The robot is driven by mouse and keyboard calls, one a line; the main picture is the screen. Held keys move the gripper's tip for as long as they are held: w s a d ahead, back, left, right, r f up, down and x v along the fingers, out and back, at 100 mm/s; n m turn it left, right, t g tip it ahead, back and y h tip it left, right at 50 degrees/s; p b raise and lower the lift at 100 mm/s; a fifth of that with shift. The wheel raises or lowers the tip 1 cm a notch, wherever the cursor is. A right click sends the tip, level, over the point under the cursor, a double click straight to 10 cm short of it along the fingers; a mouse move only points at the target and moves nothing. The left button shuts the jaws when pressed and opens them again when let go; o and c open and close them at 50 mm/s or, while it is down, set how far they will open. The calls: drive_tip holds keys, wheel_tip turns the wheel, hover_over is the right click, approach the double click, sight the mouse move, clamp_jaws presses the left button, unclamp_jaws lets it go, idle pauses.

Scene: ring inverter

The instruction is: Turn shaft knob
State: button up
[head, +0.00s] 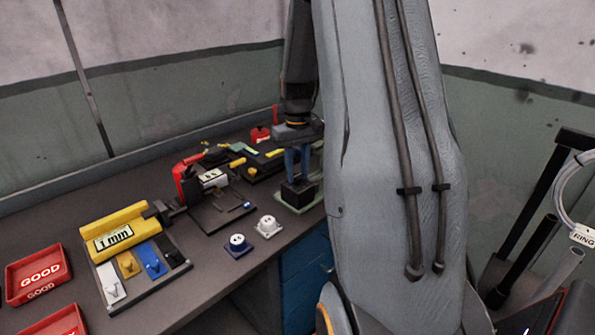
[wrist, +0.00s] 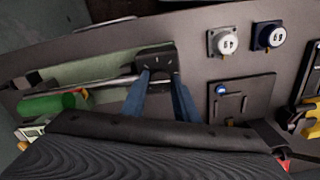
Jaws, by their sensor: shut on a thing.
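My gripper (head: 297,178) points down at the far right part of the bench, with two blue fingers. In the wrist view my gripper (wrist: 161,82) has its fingers on a dark block-like knob (wrist: 155,58) with pale marks on top, and it is shut on it. The knob also shows in the head view as a black block (head: 297,194) below the fingers. A thin grey shaft (wrist: 112,82) runs left from the knob in the wrist view, above a pale green base plate (head: 290,209). The fingers hide part of the knob's near side.
A white dial (head: 268,225) and a blue dial (head: 238,246) stand near the bench's front edge. A yellow "1 mm" fixture (head: 115,238), colored slots and red GOOD trays (head: 38,272) lie left. A green cylinder (wrist: 47,105) lies beside the shaft. My arm hides the bench's right end.

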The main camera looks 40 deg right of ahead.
sight(298, 175)
drive_tip(key=m, duration=0.4)
drive_tip(key=shift+m+p, duration=0.3)
drive_tip(key=shift+d+m, duration=0.1)
drive_tip(key=shift+m, duration=1.7)
drive_tip(key=shift+r, duration=0.1)
drive_tip(key=o, duration=1.1)
drive_tip(key=shift+c, duration=0.2)
wheel_tip(298, 175, up, 8)
drive_tip(key=shift+f+b, duration=0.15)
drive_tip(key=shift+b, duration=0.75)
